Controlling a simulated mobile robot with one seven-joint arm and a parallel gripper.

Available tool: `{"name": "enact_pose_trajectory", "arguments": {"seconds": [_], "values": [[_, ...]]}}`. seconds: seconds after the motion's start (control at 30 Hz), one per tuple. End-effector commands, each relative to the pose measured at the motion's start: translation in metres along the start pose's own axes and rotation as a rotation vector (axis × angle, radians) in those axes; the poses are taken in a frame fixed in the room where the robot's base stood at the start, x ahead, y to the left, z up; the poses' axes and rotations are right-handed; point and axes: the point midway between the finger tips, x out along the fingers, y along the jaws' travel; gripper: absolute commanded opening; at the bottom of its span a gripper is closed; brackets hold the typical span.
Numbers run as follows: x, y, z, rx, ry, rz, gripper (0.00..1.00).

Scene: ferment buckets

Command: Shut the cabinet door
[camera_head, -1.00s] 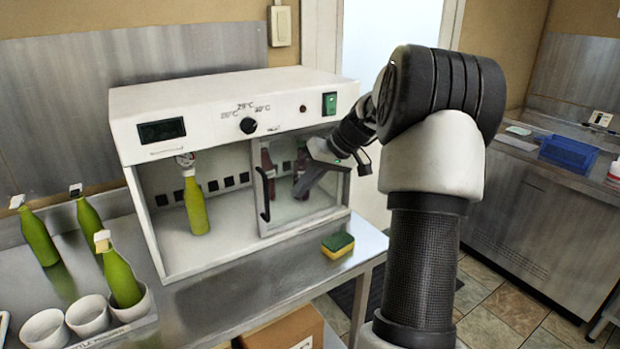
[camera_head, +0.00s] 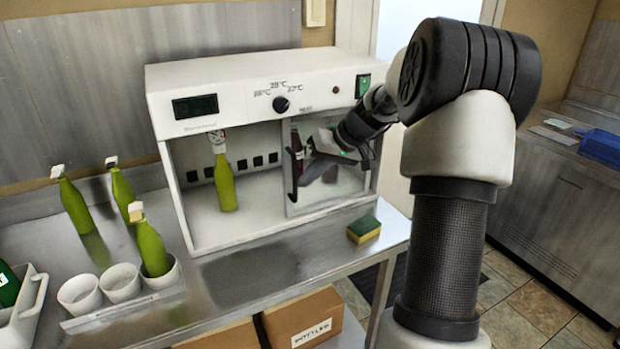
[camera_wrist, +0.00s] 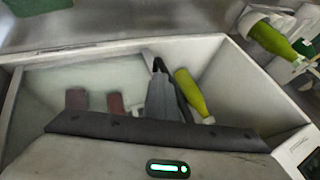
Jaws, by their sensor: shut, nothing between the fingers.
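The white cabinet (camera_head: 215,85) stands on the steel table with its left half open. Its framed glass door (camera_head: 345,185) covers the right half, with a dark upright handle (camera_head: 298,165) at the door's left edge. My gripper (camera_head: 304,182) is shut and empty, in front of the glass, angled down and left just right of the handle. In the wrist view, my gripper (camera_wrist: 156,75) lies beside the dark curved handle (camera_wrist: 178,100); I cannot tell whether they touch. A green bottle (camera_head: 225,185) stands inside the open half; it also shows in the wrist view (camera_wrist: 192,95).
Reddish bottles (camera_wrist: 76,100) stand behind the glass. A sponge (camera_head: 363,229) lies on the table in front of the door. Green bottles (camera_head: 75,205) and white cups (camera_head: 80,294) are at the left. A cardboard box (camera_head: 305,318) sits below the table.

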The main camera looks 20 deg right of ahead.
Motion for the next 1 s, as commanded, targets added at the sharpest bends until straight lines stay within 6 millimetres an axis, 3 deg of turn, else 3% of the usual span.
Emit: {"name": "enact_pose_trajectory", "arguments": {"seconds": [0.27,0.7,1.0], "values": [[0.028,-0.056,0.013,-0.009,-0.007,-0.011,0.00],[0.077,-0.180,0.037,-0.009,-0.006,-0.009,0.00],[0.097,-0.229,0.045,-0.004,-0.003,-0.007,0.00]]}}
